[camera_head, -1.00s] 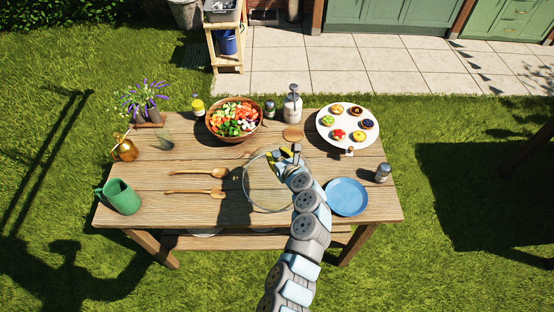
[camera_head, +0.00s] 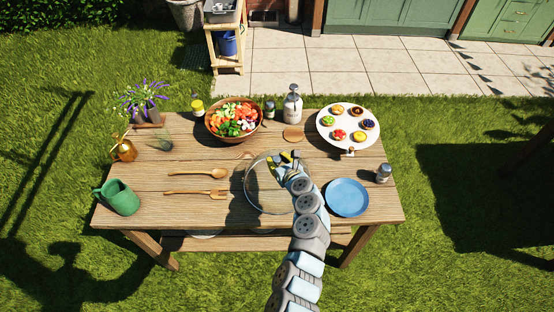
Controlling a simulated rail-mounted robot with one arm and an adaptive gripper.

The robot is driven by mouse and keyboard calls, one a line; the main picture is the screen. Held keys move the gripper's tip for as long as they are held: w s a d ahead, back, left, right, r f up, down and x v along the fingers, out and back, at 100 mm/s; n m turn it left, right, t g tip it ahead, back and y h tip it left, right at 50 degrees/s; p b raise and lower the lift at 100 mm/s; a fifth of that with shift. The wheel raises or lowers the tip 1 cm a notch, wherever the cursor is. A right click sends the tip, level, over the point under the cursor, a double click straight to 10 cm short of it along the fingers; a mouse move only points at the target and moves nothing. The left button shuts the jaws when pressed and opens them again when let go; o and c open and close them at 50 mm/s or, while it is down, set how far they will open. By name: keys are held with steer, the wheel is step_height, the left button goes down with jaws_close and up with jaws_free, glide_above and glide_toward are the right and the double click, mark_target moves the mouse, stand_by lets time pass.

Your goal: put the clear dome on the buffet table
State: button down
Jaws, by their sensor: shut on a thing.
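The clear dome (camera_head: 262,196) is a round see-through cover with a thin rim, at the middle of the wooden buffet table (camera_head: 155,180). My gripper (camera_head: 285,160) is at the upper right of the dome and is shut on it. My arm comes in from the bottom and hides the dome's right side. I cannot tell whether the dome's rim touches the tabletop or is a little above it.
A blue plate (camera_head: 347,198) is close on the right of my arm. A wooden spoon (camera_head: 197,173) and fork (camera_head: 197,194) lie to the left.

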steer(key=c, duration=0.8)
jaws_free()
steer(key=shift+o, duration=0.2)
steer(key=shift+r, duration=0.1)
